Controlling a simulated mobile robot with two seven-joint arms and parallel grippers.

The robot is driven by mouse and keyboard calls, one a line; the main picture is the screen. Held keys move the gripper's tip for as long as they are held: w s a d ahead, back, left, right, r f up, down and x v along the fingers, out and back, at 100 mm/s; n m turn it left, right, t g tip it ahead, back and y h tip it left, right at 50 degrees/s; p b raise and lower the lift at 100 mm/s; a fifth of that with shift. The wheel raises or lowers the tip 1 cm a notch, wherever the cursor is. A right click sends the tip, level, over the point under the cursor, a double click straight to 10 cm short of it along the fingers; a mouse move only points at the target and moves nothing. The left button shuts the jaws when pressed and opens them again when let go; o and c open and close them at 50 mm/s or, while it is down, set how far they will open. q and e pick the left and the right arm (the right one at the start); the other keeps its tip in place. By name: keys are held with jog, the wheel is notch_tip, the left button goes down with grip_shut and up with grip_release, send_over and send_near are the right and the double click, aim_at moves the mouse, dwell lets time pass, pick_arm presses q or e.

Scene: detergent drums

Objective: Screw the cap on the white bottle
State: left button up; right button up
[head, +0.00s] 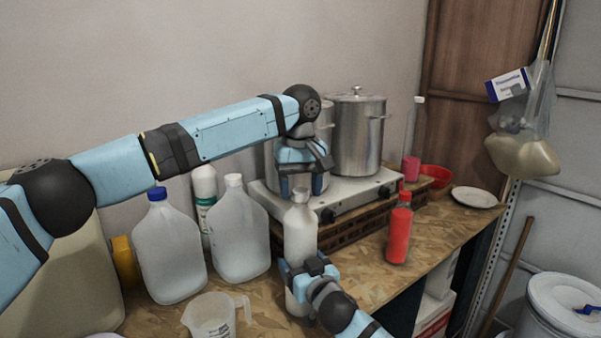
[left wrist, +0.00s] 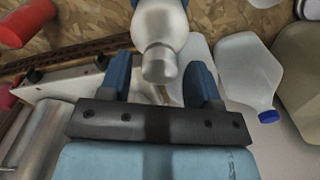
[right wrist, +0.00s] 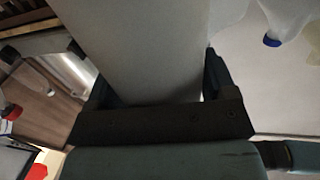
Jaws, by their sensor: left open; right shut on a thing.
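The white bottle (head: 300,235) stands upright at the table's front, before the stove. Its pale cap (head: 299,195) sits on the neck; I cannot tell how tightly. My left gripper (head: 301,190) is above it, pointing down and open. In the left wrist view the cap (left wrist: 159,63) lies between the two spread blue fingers, with gaps on both sides. My right gripper (head: 306,269) is shut on the bottle's lower body. In the right wrist view the bottle (right wrist: 140,45) fills the space between the fingers.
Two large translucent jugs (head: 169,250) (head: 240,235) and a measuring cup (head: 212,318) stand to the left. A stove (head: 345,200) with steel pots (head: 358,140) is behind. A red bottle (head: 399,232) stands to the right, with bare table around it.

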pick_arm(q)
jog(key=shift+f, duration=0.1)
jog(key=shift+c, duration=0.5)
jog(key=c, duration=0.9)
jog(key=shift+o, duration=0.2)
jog(key=m, duration=0.4)
jog(key=shift+d, duration=0.1)
jog(key=m, duration=1.3)
jog(key=shift+m, duration=0.4)
jog(key=o, duration=1.1)
